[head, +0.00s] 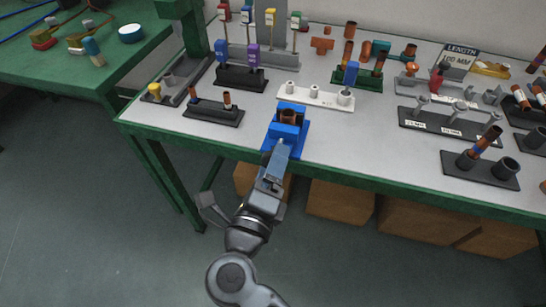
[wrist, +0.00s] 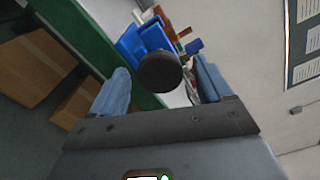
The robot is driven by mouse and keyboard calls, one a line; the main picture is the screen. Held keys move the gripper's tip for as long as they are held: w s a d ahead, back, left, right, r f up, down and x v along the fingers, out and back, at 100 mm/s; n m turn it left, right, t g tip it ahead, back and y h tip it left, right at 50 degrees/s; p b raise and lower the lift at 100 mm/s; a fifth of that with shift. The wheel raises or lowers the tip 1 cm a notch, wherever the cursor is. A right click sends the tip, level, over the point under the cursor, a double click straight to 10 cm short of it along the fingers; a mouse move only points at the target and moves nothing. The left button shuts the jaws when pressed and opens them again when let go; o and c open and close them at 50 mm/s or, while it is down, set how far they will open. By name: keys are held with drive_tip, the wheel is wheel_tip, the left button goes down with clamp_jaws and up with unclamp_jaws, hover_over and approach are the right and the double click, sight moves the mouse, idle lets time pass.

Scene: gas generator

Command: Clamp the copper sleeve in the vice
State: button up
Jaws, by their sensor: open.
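The blue vice (head: 290,139) stands at the front edge of the workbench. A copper sleeve (head: 288,116) stands upright in it, between its jaws; I cannot tell whether the jaws grip it. My gripper (head: 280,152) is at the front of the vice, pointing at it over the bench edge. In the wrist view my gripper (wrist: 161,68) is open, its two fingers on either side of a dark round knob (wrist: 160,71). The knob seems to be on the vice's front; contact with the fingers cannot be told. The blue vice (wrist: 140,40) shows behind it.
A white holder (head: 315,97) stands just behind the vice. A dark rack with copper pieces (head: 213,112) is to the left, and a dark stand with a tilted copper tube (head: 480,167) to the right. Cardboard boxes (head: 340,201) lie under the green-edged bench (head: 375,140).

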drive_tip(key=n+p, duration=0.4)
drive_tip(key=p, duration=0.1)
drive_tip(key=shift+p, duration=0.4)
drive_tip(key=c, duration=1.1)
drive_tip(key=shift+o, duration=0.2)
drive_tip(key=shift+f+m+b, duration=0.15)
drive_tip(key=shift+m+b, duration=1.5)
drive_tip(key=shift+m, duration=0.15)
drive_tip(key=shift+m+b, duration=0.7)
drive_tip(key=shift+m, duration=0.2)
